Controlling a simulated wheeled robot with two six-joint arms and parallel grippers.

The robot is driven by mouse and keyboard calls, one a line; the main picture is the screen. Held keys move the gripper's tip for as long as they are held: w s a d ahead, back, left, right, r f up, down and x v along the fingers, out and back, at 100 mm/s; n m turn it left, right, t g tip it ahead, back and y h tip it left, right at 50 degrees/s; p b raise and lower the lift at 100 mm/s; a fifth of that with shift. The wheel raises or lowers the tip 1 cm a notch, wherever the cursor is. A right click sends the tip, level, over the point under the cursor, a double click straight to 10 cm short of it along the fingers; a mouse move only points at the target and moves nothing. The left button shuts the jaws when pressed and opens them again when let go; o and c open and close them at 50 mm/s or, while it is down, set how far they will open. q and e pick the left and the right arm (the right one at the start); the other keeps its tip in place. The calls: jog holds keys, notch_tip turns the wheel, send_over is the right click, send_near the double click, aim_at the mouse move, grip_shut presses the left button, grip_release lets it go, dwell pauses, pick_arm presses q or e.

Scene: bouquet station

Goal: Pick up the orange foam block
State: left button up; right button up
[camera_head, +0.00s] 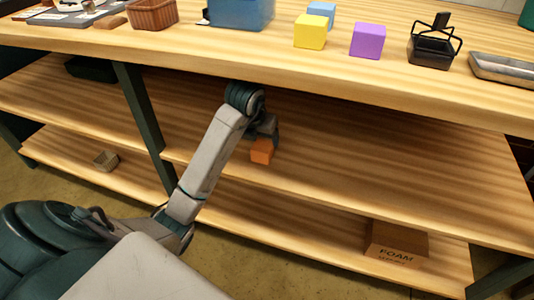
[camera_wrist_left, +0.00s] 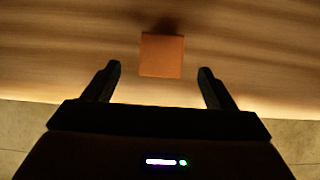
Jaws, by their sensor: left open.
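The orange foam block (camera_head: 262,151) sits on the middle wooden shelf (camera_head: 330,165), near its front edge. In the left wrist view the block (camera_wrist_left: 162,55) is centred between and a little beyond the fingertips of my left gripper (camera_wrist_left: 160,70). The gripper is open, with a clear gap between each finger and the block. In the head view my left gripper (camera_head: 268,135) is at the block, reaching in under the tabletop; its fingers are partly hidden by my arm. My right gripper is not in view.
The tabletop (camera_head: 390,85) overhangs the shelf. On it stand a yellow block (camera_head: 310,31), a purple block (camera_head: 368,40), a blue container (camera_head: 240,12) and a black wire-handled basket (camera_head: 431,50). A dark post (camera_head: 143,120) stands left of my arm. A box marked FOAM (camera_head: 397,244) is on the bottom shelf.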

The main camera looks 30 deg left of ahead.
aim_at(262, 146)
pick_arm(q)
jog(key=shift+b+x, duration=1.35)
jog(key=shift+x, duration=0.2)
jog(key=b+x, duration=0.2)
jog(key=x, duration=0.2)
jog(key=shift+d+r, duration=0.1)
jog(key=c, duration=1)
